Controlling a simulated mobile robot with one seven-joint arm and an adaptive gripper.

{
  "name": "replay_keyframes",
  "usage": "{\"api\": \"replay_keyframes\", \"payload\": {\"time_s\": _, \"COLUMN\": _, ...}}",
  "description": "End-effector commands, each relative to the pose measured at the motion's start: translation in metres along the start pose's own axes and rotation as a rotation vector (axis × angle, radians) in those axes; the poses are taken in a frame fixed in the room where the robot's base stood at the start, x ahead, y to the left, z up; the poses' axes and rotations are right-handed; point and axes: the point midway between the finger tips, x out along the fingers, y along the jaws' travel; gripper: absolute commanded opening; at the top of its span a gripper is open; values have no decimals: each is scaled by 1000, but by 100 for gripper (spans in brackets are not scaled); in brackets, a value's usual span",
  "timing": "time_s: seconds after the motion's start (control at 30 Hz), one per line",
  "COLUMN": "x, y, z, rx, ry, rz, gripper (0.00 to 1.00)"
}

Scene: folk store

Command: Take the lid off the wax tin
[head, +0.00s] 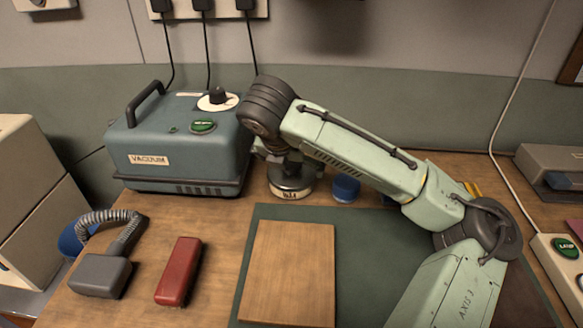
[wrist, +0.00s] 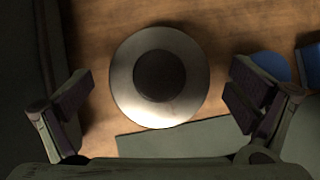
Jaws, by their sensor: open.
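The wax tin (head: 290,193) stands on the wooden bench, just right of the blue-grey vacuum unit, with a pale labelled side. Its round metal lid (wrist: 127,78) has a dark round knob (wrist: 159,76) in the middle and shows from above in the wrist view. The lid sits on the tin. My gripper (wrist: 162,103) is open above it, one finger to the left and one to the right, both apart from the lid. In the head view my wrist hides most of the gripper and part of the lid.
The vacuum unit (head: 180,145) stands close on the left. A small blue container (head: 346,188) is close on the right. A green mat (head: 262,222) with a wooden board (head: 289,270) lies in front. A red block (head: 179,271) and a grey hose nozzle (head: 101,275) lie at front left.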

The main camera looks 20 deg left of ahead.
Motion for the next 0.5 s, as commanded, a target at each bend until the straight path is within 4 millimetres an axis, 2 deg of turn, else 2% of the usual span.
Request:
{"api": "replay_keyframes", "payload": {"time_s": 0.13, "x": 12, "y": 0, "z": 0, "rx": 1, "ry": -1, "rz": -1, "gripper": 100}}
{"api": "replay_keyframes", "payload": {"time_s": 0.37, "x": 13, "y": 0, "z": 0, "rx": 1, "ry": -2, "rz": 0, "gripper": 99}}
{"api": "replay_keyframes", "payload": {"time_s": 0.5, "x": 13, "y": 0, "z": 0, "rx": 1, "ry": -2, "rz": 0, "gripper": 90}}
